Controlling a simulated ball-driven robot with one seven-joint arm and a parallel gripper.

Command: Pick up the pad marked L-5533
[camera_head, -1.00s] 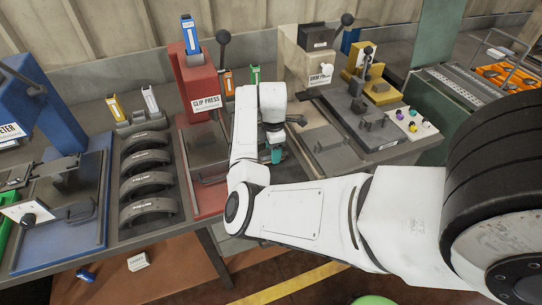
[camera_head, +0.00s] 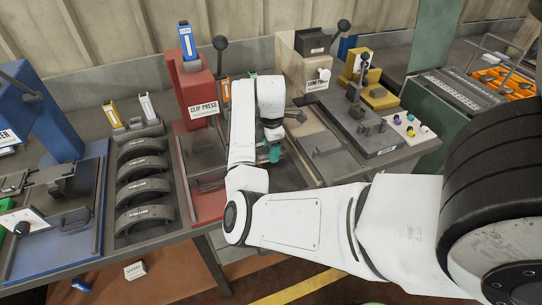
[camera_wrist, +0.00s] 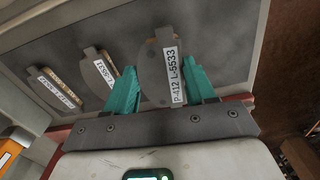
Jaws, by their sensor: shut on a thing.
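The pad marked L-5533 (camera_wrist: 153,72) is a grey, rounded plate with a white label reading P-412 L-5533 in the wrist view. My gripper (camera_wrist: 161,72) has its teal fingers on either side of this pad and is shut on it. A grey tray (camera_wrist: 225,30) lies behind the pad. In the head view my gripper (camera_head: 272,150) hangs right of the red clip press; my arm hides the pad there.
The red clip press (camera_head: 196,90) stands left of my gripper. A rack of black curved shoes (camera_head: 147,185) lies further left. A beige press (camera_head: 305,65) and a grey lever fixture (camera_head: 362,125) stand to the right.

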